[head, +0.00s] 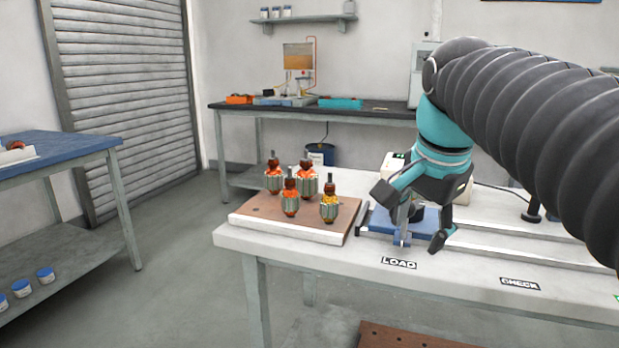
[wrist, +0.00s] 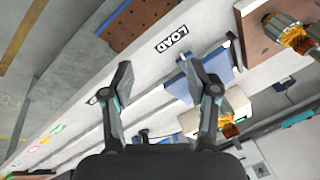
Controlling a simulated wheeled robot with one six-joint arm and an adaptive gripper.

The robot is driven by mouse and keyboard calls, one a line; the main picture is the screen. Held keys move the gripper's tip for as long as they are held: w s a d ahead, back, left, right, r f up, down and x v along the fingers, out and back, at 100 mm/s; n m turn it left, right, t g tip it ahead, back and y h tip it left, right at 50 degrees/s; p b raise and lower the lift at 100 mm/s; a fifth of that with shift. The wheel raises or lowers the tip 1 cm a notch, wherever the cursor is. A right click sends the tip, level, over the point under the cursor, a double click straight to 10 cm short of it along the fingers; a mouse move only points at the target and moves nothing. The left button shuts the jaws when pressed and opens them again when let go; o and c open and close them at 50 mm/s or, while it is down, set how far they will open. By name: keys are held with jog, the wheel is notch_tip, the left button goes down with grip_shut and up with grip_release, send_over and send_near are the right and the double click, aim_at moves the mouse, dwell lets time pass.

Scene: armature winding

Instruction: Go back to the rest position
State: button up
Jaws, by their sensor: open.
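My gripper (head: 408,215) is open and hangs over the blue plate (head: 428,226) by the LOAD label on the white workbench (head: 290,245). No object shows between its fingers. In the wrist view the two fingers of my gripper (wrist: 160,85) stand wide apart, and the blue plate (wrist: 210,65) lies partly behind one finger. Several armatures with orange and copper windings (head: 290,196) stand upright on a brown board (head: 265,218) to the left of my gripper. In the wrist view, an armature (wrist: 295,35) shows at the upper right.
A rail runs right from the blue plate past the CHECK label (head: 520,284). A blue-topped table (head: 60,150) stands at the left. A back bench (head: 360,113) holds trays and equipment. Open floor (head: 180,270) lies between the tables.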

jog(key=s+f+n+t, duration=0.1)
jog(key=s+f+n, duration=0.4)
jog(key=f, duration=0.5)
jog(key=s+f+n, duration=0.6)
jog(key=s+f, duration=0.1)
jog(key=f, duration=0.3)
jog(key=shift+a+f+t, duration=0.2)
jog(key=shift+a+t, duration=0.15)
jog(key=shift+t, duration=0.05)
